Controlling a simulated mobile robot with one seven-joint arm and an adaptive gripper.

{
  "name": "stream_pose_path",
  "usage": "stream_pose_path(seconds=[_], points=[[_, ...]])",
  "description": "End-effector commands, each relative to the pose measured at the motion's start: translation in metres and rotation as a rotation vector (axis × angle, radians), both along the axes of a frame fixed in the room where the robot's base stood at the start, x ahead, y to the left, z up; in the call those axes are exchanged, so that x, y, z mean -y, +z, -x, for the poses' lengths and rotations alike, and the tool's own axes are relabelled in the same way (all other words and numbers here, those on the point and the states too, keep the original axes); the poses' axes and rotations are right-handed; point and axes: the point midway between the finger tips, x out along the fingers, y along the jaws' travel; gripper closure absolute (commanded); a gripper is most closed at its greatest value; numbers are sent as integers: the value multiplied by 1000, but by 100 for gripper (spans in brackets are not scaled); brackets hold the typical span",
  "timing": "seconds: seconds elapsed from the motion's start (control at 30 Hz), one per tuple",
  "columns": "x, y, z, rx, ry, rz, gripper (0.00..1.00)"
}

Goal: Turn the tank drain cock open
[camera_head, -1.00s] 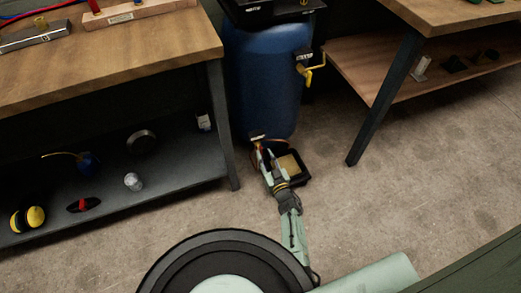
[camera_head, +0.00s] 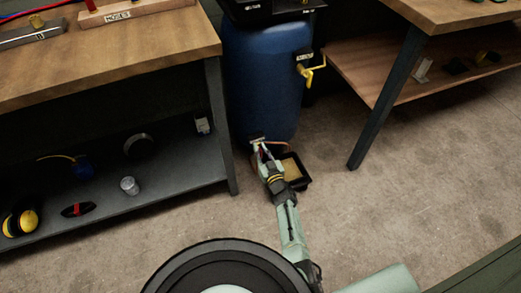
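The blue tank (camera_head: 265,75) stands upright on the floor between two benches. My gripper (camera_head: 260,150) is low at the tank's front, close to its foot. A copper-coloured pipe (camera_head: 283,143) shows just behind the gripper. The drain cock itself is not clearly seen; the gripper covers that area. The fingers are small and angled away, so I cannot tell whether they are open or shut on anything. A yellow lever (camera_head: 314,74) on a dark bracket sits high on the tank's right side, well apart from my gripper.
A black tray (camera_head: 304,183) with a tan inside lies on the floor right of the gripper. The left bench (camera_head: 110,55) has a lower shelf with several items. The right bench's leg (camera_head: 383,100) stands nearby.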

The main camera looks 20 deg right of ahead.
Motion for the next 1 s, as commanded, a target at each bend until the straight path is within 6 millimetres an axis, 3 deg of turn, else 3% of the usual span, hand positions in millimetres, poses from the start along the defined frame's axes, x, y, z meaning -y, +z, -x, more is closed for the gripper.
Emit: stream_pose_path(seconds=[0.2,0.73,1.0], points=[[0,0,0,0,0,0,100],[1,0,0,0,-3,19,100],[-2,0,1,3,-3,145,100]])
